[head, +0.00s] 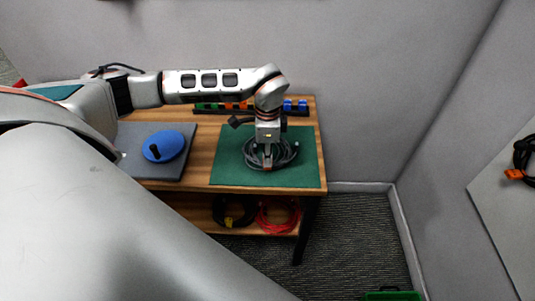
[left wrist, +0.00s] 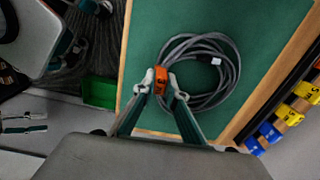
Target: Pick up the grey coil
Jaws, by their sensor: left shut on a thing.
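The grey coil (head: 284,154) lies on the green mat (head: 230,172) at the right end of the wooden table. It also shows in the left wrist view (left wrist: 232,72), its loops flat on the mat, with a small white tag. My left gripper (head: 267,167) points down at the coil's near side. In the left wrist view the fingertips (left wrist: 164,84) are closed around an orange band at the coil's edge. The coil appears to rest on the mat still.
A blue disc-shaped item (head: 168,146) lies on a dark grey mat (head: 180,176) to the left. A rack of coloured blocks (left wrist: 270,132) runs along the table's back. Black (head: 232,212) and red (head: 278,215) coils lie on the lower shelf. A wall stands close behind.

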